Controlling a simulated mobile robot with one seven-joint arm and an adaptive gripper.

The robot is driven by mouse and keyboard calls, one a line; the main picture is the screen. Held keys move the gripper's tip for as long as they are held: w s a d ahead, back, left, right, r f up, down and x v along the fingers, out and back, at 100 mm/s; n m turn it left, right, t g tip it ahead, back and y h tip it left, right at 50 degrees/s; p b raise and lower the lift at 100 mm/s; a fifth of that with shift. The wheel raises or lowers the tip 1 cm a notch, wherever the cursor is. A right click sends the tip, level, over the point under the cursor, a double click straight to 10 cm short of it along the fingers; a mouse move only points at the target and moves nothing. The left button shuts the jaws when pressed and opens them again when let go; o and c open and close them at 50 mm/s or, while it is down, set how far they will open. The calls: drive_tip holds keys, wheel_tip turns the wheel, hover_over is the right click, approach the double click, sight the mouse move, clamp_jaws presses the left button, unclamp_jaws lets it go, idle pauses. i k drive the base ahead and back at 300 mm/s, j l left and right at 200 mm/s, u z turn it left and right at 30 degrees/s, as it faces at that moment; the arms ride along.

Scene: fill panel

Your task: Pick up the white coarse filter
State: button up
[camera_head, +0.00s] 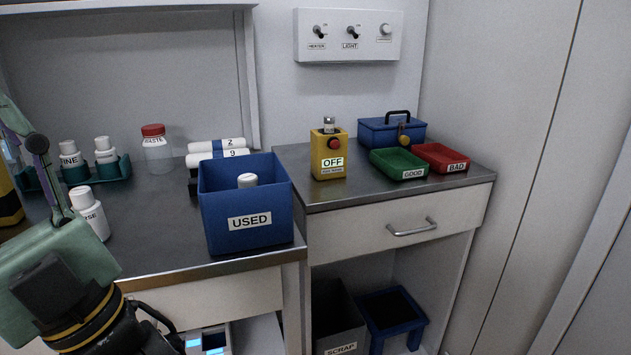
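A white coarse filter (92,216), a capped white cylinder with a label ending in "RSE", is at the left of the grey counter, slightly tilted in the picture. My gripper (40,172) comes in from the lower left. Its green body is in front of and left of this filter, and a thin finger linkage rises close to the filter's left side. The fingertips are not clear, so I cannot tell whether they touch it or are open. Behind it, a white filter labelled "FINE" (70,158) and another white filter (105,152) stand in a teal rack (113,172).
A blue USED bin (243,221) with a white item inside stands right of the filter. A red-capped waste jar (157,150) and white numbered cylinders (216,158) are behind. A yellow OFF box (328,155) and green GOOD tray (398,165) are on the right counter.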

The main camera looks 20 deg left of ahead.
sight(82, 199)
drive_tip(key=u, duration=1.55)
drive_tip(key=k+j, duration=0.15)
drive_tip(key=j, duration=0.2)
drive_tip(key=k+j+u, duration=0.1)
drive_tip(key=j, duration=0.25)
drive_tip(key=k+j+u, duration=0.1)
drive_tip(key=k+j, duration=0.15)
drive_tip(key=i+l, duration=0.25)
drive_tip(key=i, duration=0.2)
drive_tip(key=i+l, duration=0.25)
drive_tip(key=i, duration=0.2)
